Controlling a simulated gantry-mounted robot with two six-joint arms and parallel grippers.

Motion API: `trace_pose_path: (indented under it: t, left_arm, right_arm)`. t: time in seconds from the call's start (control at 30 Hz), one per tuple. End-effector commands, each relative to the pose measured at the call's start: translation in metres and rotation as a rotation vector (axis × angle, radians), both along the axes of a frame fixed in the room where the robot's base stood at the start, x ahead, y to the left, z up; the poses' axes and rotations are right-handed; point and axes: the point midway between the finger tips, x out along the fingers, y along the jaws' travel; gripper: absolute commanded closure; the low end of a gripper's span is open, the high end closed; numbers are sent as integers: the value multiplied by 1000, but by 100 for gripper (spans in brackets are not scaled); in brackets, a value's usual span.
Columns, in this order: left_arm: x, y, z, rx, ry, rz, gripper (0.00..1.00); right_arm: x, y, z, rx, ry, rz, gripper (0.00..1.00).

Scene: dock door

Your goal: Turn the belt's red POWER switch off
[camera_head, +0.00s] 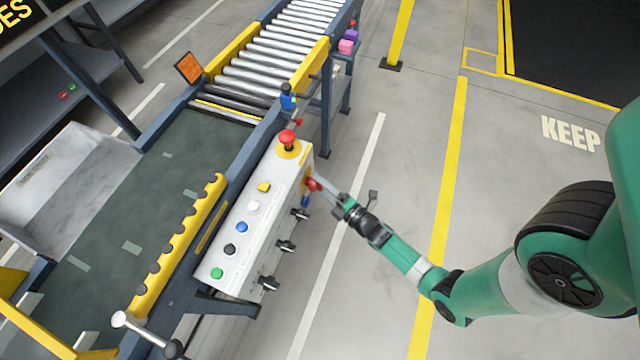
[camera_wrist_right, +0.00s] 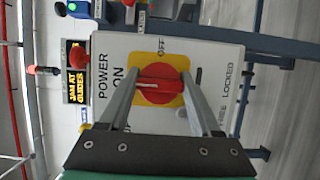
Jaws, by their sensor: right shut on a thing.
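The red POWER switch (camera_wrist_right: 158,85) sits on a yellow plate (camera_wrist_right: 171,73) on the end face of the white control box. In the right wrist view OFF is printed above it and ON to its left. The white mark on its knob lies sideways, on the ON side. In the head view the switch (camera_head: 312,184) is partly hidden by my right gripper (camera_head: 320,186). In the right wrist view the gripper's fingers (camera_wrist_right: 159,84) stand on both sides of the knob, shut on it. My left gripper is not in view.
The control box (camera_head: 250,222) has several coloured buttons and a red mushroom button (camera_head: 288,138) on top. Black knobs (camera_head: 286,246) stick out of its side. The roller conveyor (camera_head: 285,45) lies behind. Open floor (camera_head: 400,130) is to the right.

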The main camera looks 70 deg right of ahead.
Motion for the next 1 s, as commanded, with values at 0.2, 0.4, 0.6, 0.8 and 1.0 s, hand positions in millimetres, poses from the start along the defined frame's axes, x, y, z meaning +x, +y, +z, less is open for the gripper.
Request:
trace_pose_path:
  t: [0.2, 0.4, 0.6, 0.8, 1.0]
  left_arm:
    - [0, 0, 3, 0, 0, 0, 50]
    - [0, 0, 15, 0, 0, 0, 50]
    - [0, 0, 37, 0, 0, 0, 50]
    - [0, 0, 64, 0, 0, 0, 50]
    - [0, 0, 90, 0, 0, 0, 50]
  right_arm:
    - [0, 0, 1, 17, -1, 0, 91]
    - [0, 0, 4, 86, -1, 0, 91]
    - [0, 0, 6, 220, -1, -1, 91]
    - [0, -1, 8, 402, -3, -2, 91]
    - [0, -1, 8, 592, -6, -2, 91]
